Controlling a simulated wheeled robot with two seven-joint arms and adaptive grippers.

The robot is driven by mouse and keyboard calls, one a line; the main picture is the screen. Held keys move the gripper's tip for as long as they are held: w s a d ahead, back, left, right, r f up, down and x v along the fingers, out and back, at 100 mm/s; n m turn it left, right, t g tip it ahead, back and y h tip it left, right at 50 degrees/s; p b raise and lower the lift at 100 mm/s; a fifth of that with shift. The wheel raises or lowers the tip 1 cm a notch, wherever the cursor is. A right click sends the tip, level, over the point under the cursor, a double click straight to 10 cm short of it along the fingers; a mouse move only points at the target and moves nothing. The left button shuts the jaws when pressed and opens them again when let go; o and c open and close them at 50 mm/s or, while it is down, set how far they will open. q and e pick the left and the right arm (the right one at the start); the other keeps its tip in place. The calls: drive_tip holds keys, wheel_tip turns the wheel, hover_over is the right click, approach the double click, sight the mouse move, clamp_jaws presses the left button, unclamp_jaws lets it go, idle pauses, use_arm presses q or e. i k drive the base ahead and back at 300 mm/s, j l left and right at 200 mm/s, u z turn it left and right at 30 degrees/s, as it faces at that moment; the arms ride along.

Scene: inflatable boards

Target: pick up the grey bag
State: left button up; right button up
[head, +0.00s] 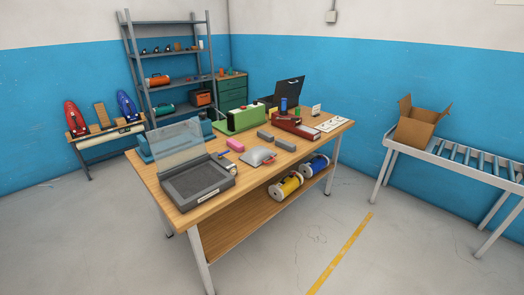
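A small grey bag-like object (257,157) lies on the wooden workbench (231,183), near the middle of its front half. It looks soft and slightly puffed, with a small reddish spot at its right end. It is to the right of the open grey case and in front of the pink object. It appears unobstructed from the front. Neither of my grippers is in view.
A grey case (197,186) with a raised clear lid stands left on the bench. A pink object (236,145), grey blocks (285,145), a green machine (240,120) and a red box (290,122) lie behind. Floor in front is clear; a roller conveyor (440,160) stands right.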

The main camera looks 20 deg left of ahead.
sight(255, 156)
drive_tip(key=i, duration=1.05)
drive_tip(key=z, duration=0.25)
